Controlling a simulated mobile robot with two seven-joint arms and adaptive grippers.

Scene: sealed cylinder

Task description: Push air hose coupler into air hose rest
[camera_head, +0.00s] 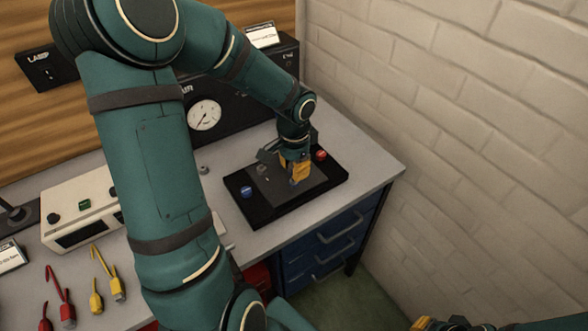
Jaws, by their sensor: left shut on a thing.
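My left gripper (299,176) with yellow fingers is low over the right part of a black panel (262,213) on the bench. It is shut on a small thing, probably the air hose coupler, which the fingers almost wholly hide. I cannot make out the air hose rest for sure or tell whether the coupler touches it. A blue knob (246,192) is at the panel's left and a red knob (321,155) at its right, behind the fingers. My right gripper (430,324) shows only as a yellow part at the bottom edge; its opening cannot be judged.
A black unit with a round gauge (204,115) stands behind the panel. A cream box (82,207) and red and yellow leads (108,275) are at the left. A brick wall (450,130) closes the right side. The bench top (371,172) right of the panel is clear.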

